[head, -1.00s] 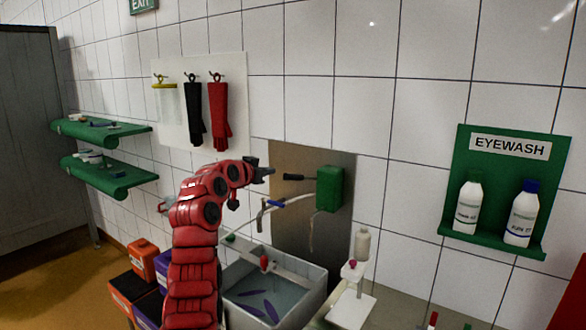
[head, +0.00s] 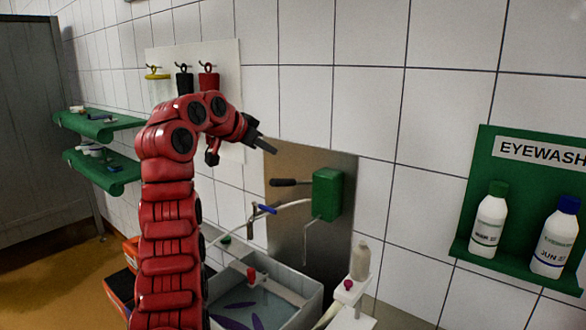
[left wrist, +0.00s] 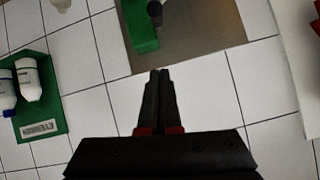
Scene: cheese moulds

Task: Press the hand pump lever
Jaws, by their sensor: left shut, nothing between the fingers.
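The hand pump is a green box (head: 327,194) on a metal plate on the wall. Its black lever (head: 288,182) sticks out to the left, about level. My left gripper (head: 270,147) is shut and empty, above and a little left of the lever, apart from it in the picture. In the left wrist view the shut fingers (left wrist: 160,75) point towards the metal plate, with the green pump body (left wrist: 143,28) and the dark lever end (left wrist: 155,10) at the top edge. My right gripper is in neither view.
A sink (head: 300,313) with water and dark items lies below the pump. A pipe with a blue-handled tap (head: 267,209) runs left of the pump. The green eyewash board (head: 482,215) with two bottles is at right.

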